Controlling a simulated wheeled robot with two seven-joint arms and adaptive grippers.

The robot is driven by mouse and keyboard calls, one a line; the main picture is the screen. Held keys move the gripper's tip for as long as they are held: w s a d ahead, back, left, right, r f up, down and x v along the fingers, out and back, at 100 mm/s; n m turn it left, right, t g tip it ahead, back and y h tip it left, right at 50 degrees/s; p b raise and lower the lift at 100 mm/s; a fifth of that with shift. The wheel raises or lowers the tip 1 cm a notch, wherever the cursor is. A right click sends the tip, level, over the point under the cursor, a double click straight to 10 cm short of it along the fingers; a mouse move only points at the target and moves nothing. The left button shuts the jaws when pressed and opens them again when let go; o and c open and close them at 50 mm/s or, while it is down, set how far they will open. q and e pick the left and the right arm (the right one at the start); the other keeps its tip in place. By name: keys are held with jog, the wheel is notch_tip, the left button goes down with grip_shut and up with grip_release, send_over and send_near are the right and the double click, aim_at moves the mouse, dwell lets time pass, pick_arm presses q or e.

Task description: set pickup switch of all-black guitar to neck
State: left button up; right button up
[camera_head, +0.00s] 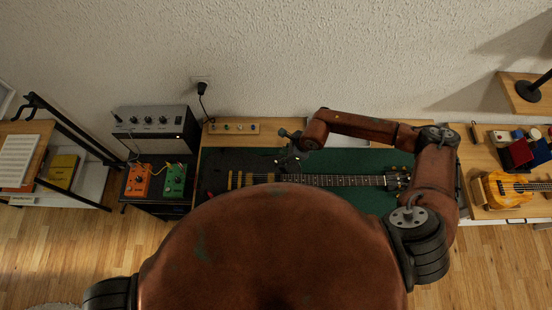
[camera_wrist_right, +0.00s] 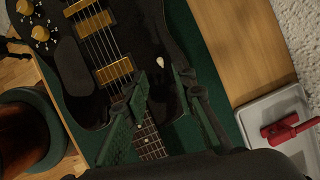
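A black guitar (camera_wrist_right: 75,75) with gold pickups and gold knobs lies flat on a green mat. In the head view its fretted neck (camera_head: 345,181) runs to the right, and my body hides part of the guitar. A small cream switch tip (camera_wrist_right: 161,62) shows on the black top beside the pickups in the right wrist view. My right gripper (camera_wrist_right: 163,82) is over the guitar with its fingers apart. In that view the tip appears just beyond the gap between the fingertips; I cannot tell the height between them. The right gripper (camera_head: 284,162) also shows in the head view. My left gripper is not in view.
A grey tray (camera_wrist_right: 262,112) with a red tool (camera_wrist_right: 292,128) sits beside the mat. An amplifier (camera_head: 155,122) and orange and green pedals (camera_head: 175,180) stand left of the bench. A ukulele (camera_head: 508,190) is at the far right. The wall is close behind.

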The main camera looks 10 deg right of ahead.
aim_at(276, 162)
jog(key=x, duration=0.7)
jog(key=shift+w+f+p, duration=0.1)
jog(key=shift+f+p, duration=0.25)
jog(key=shift+p, duration=0.05)
grip_shut()
